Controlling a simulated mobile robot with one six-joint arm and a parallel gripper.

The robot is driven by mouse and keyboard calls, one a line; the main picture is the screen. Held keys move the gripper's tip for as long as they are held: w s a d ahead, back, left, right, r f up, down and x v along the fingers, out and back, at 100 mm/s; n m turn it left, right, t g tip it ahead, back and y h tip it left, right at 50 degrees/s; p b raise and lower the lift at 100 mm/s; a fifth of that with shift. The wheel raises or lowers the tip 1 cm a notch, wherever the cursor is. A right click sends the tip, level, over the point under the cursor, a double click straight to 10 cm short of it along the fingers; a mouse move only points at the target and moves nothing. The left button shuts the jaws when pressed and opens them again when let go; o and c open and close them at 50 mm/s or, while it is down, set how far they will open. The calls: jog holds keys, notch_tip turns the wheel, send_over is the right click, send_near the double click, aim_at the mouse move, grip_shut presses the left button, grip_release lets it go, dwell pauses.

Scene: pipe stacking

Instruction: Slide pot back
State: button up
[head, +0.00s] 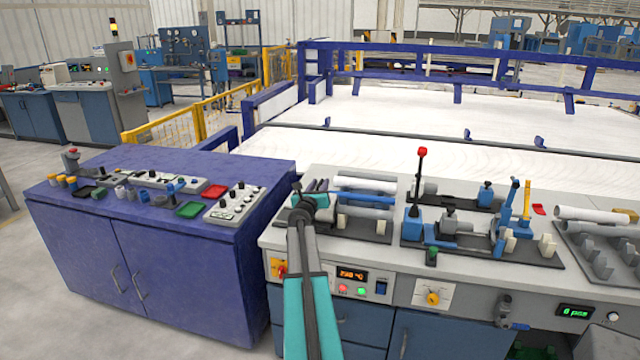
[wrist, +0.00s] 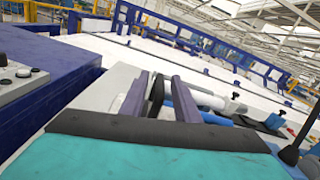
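My gripper (wrist: 160,88) is low over the left end of the bench in the wrist view, its two purple-grey fingers apart. A dark narrow thing shows between them; I cannot tell what it is, and the fingers do not visibly close on it. In the head view my gripper (head: 308,192) is at the left end of the dark pipe rack, mostly hidden by my own wrist. I cannot make out a pot with certainty in either view; it may be hidden behind my gripper.
Pale pipes (head: 365,185) lie on the rack right of my gripper. A blue clamp fixture with a red-knobbed lever (head: 422,152) stands further right, with more pipes (head: 598,214) beyond. A purple control cabinet (head: 130,250) stands left. A white bed (head: 400,115) lies behind the bench.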

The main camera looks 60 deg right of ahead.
jog(key=shift+w+d, duration=0.2)
jog(key=shift+d, duration=0.45)
grip_shut()
